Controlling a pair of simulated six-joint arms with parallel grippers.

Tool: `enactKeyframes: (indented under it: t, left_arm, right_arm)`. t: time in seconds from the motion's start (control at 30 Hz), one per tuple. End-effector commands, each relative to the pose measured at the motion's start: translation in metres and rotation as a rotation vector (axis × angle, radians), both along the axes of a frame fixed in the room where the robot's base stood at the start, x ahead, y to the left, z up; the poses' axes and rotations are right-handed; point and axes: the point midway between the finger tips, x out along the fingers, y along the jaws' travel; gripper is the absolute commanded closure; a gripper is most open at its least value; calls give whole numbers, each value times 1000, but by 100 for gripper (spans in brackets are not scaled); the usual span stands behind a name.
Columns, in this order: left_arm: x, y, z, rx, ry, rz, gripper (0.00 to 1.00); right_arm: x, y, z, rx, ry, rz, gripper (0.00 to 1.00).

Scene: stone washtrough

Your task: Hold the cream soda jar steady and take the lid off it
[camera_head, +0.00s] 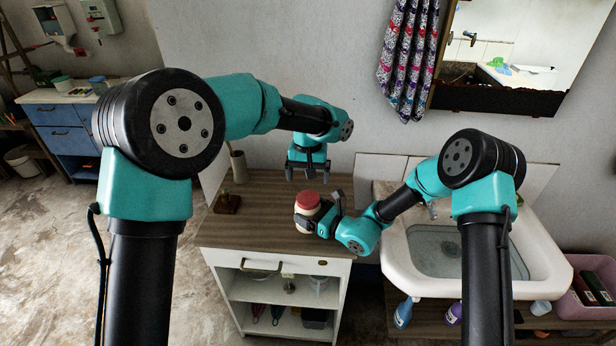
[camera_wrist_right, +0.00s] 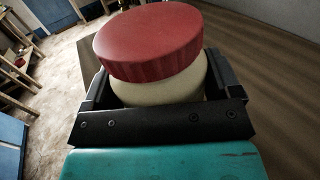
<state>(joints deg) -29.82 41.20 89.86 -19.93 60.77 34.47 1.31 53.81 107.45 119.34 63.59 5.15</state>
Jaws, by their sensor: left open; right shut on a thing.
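The cream soda jar (camera_head: 304,212) stands upright on the wooden top of a white cabinet, with its red lid (camera_head: 308,199) on it. My right gripper (camera_head: 318,217) is shut around the jar's body from the right. In the right wrist view the cream jar body (camera_wrist_right: 165,88) sits between the jaws, and the red ribbed lid (camera_wrist_right: 148,42) is above them, on the jar. My left gripper (camera_head: 306,175) is open and empty, pointing down above and slightly behind the jar, apart from the lid.
The wooden cabinet top (camera_head: 262,222) is mostly clear. A small brown block-like object (camera_head: 227,203) and a pale upright container (camera_head: 238,167) stand at its left. A white washbasin (camera_head: 540,262) is to the right. A patterned cloth (camera_head: 408,60) hangs on the wall behind.

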Motion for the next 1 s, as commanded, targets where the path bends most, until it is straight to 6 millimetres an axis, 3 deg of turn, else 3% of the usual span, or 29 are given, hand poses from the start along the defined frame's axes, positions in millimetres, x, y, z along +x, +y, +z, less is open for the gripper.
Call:
enactKeyframes:
  t: [1.0]
  left_arm:
    - [0, 0, 0, 0, 0, -1358, 7]
  right_arm:
    - [0, 0, 0, 0, 0, 0, 83]
